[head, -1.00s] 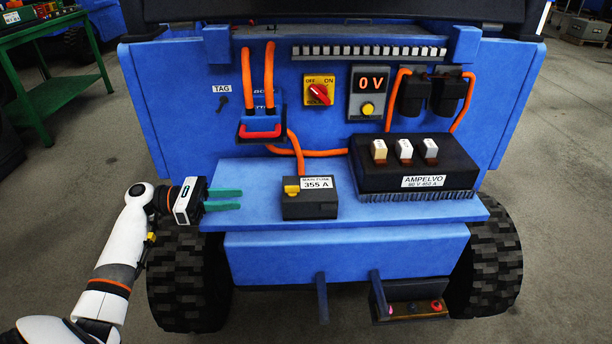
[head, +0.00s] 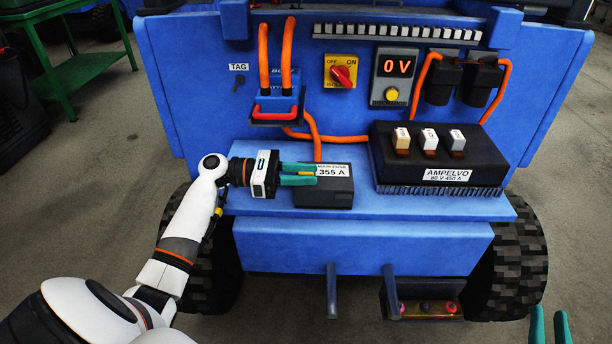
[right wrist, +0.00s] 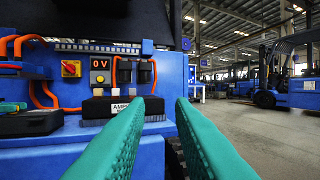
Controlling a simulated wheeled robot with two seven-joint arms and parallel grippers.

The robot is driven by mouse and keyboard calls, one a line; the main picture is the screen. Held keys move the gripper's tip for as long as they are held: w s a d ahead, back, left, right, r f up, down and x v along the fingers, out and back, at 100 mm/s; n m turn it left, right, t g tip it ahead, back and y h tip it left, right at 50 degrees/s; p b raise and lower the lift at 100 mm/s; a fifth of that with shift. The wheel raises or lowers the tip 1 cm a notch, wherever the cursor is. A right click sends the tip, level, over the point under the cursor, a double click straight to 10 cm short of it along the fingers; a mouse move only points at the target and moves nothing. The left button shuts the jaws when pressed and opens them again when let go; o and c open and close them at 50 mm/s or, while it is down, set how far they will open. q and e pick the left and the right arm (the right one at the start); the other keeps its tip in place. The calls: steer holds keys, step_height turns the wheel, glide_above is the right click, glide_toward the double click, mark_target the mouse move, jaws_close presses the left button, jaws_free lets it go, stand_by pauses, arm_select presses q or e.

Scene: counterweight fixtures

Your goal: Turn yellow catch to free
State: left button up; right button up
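The yellow catch (head: 307,174) is on the left side of the top of the black main fuse box (head: 325,196), labelled 355 A. My left gripper (head: 310,174) is over this end of the box, its green fingers pointing right. The catch shows as a thin strip between the fingers, which hide most of it. The fingers still look apart; whether they touch the catch I cannot tell. My right gripper (head: 549,326) is at the bottom right of the head view. It is open and empty in the right wrist view (right wrist: 165,118).
The fuse box sits on a blue shelf (head: 270,205). A black AMPELVO unit (head: 440,165) stands to its right. Behind are a red-handled connector (head: 276,112) with orange cables, a red rotary switch (head: 343,75) and a display reading 0 V (head: 396,66).

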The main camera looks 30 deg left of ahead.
arm_select(q)
steer(key=shift+w+d, duration=0.2)
steer(key=shift+d, duration=0.05)
jaws_close()
